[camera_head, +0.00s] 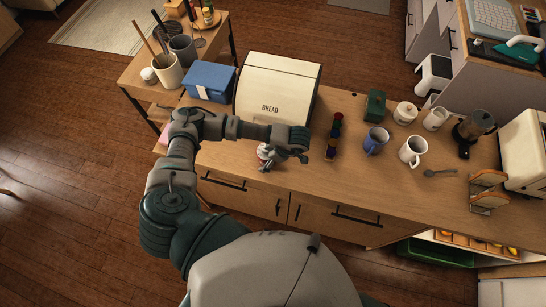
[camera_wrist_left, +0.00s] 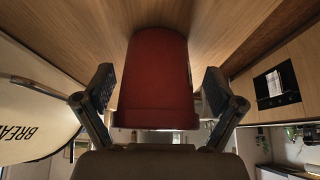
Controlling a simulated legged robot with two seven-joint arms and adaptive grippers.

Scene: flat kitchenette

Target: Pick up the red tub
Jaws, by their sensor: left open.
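The red tub (camera_wrist_left: 155,75) stands large in the middle of the left wrist view, between the two fingers of my left gripper (camera_wrist_left: 160,92). A gap shows on each side, so the fingers look apart from it. In the head view my left gripper (camera_head: 284,158) is low over the counter's front part, in front of the bread bin. My left gripper is open. My right gripper is in neither view.
The cream bread bin (camera_head: 278,90) stands close behind the gripper, with a blue box (camera_head: 209,81) to its left. A row of small jars (camera_head: 334,135) and a blue mug (camera_head: 375,140) stand to the right on the wooden counter (camera_head: 330,188). The counter's front strip is mostly clear.

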